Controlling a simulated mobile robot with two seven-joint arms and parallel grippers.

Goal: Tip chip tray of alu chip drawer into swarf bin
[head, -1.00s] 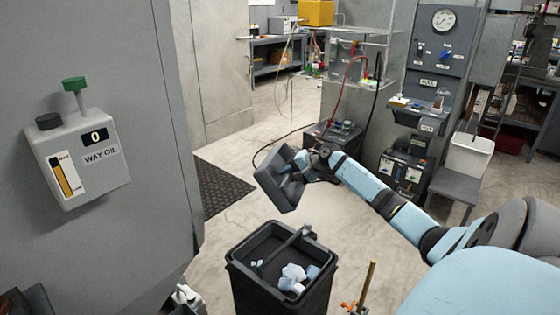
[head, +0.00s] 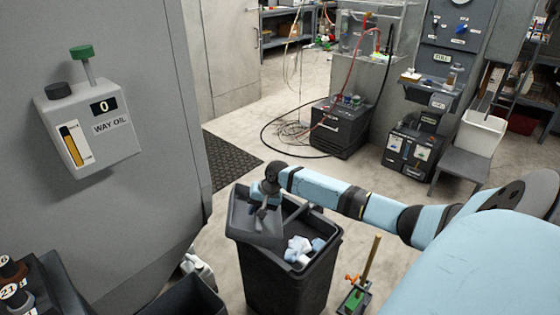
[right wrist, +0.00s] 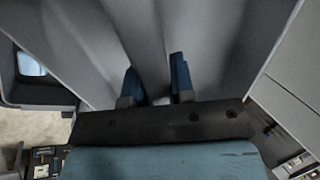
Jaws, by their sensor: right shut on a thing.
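The chip tray (head: 252,227) is a dark grey shallow box in the head view. It is tilted over the left part of the swarf bin (head: 318,262); I cannot tell whether it touches the rim. The bin is black, upright and open, with pale white and blue lumps (head: 300,248) inside. My right gripper (head: 262,206) is shut on the tray. In the right wrist view my two blue fingers (right wrist: 155,84) close on a grey ridge of the tray (right wrist: 215,45), which fills most of that view. The chip drawer cannot be made out. My left gripper is not in view.
A grey machine wall with a way oil unit (head: 88,125) stands at the left. A small stand with an upright brass rod (head: 369,263) is close to the bin's right. Behind are a dark mat (head: 232,160), a black box unit (head: 340,128) and open floor.

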